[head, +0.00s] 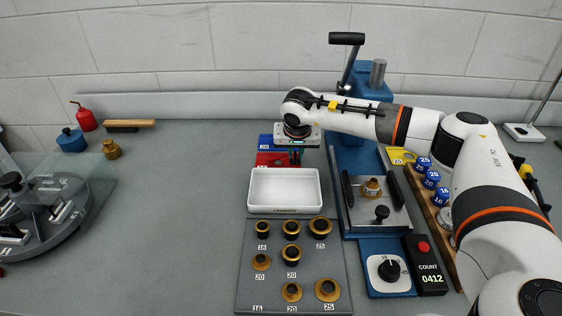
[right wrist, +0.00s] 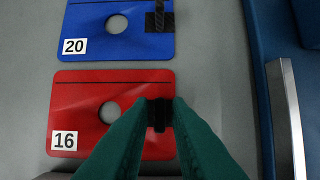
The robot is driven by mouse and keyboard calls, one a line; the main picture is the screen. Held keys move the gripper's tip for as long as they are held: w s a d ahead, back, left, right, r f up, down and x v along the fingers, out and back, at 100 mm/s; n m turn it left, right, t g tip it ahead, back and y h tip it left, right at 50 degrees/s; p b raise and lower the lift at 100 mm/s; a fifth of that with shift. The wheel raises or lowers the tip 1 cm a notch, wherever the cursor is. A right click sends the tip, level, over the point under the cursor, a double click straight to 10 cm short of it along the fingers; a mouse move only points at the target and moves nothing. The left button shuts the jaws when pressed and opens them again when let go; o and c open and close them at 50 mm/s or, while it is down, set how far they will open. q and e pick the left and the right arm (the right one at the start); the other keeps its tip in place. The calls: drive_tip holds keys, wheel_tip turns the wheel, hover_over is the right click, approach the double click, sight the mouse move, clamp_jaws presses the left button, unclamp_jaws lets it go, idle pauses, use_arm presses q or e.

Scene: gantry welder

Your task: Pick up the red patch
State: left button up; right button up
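The red patch (head: 270,160) lies flat on the bench behind the white tray in the head view. In the right wrist view the red patch (right wrist: 80,100) is a flat plate with a round hole, a white "16" label and a black tab (right wrist: 159,115) at its right. My right gripper (right wrist: 160,108) is over this tab, with a green finger on either side and a gap between them. I see no firm grip on it. In the head view my right gripper (head: 295,152) is partly hidden by the wrist. My left gripper is out of view.
A blue patch (right wrist: 118,30) labelled 20 lies just beyond the red one. The white tray (head: 284,210) stands in front, and the blue press (head: 352,150) stands close on the right. Bare bench (head: 190,200) lies to the left.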

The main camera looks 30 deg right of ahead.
clamp_jaws()
drive_tip(key=shift+r, duration=0.1)
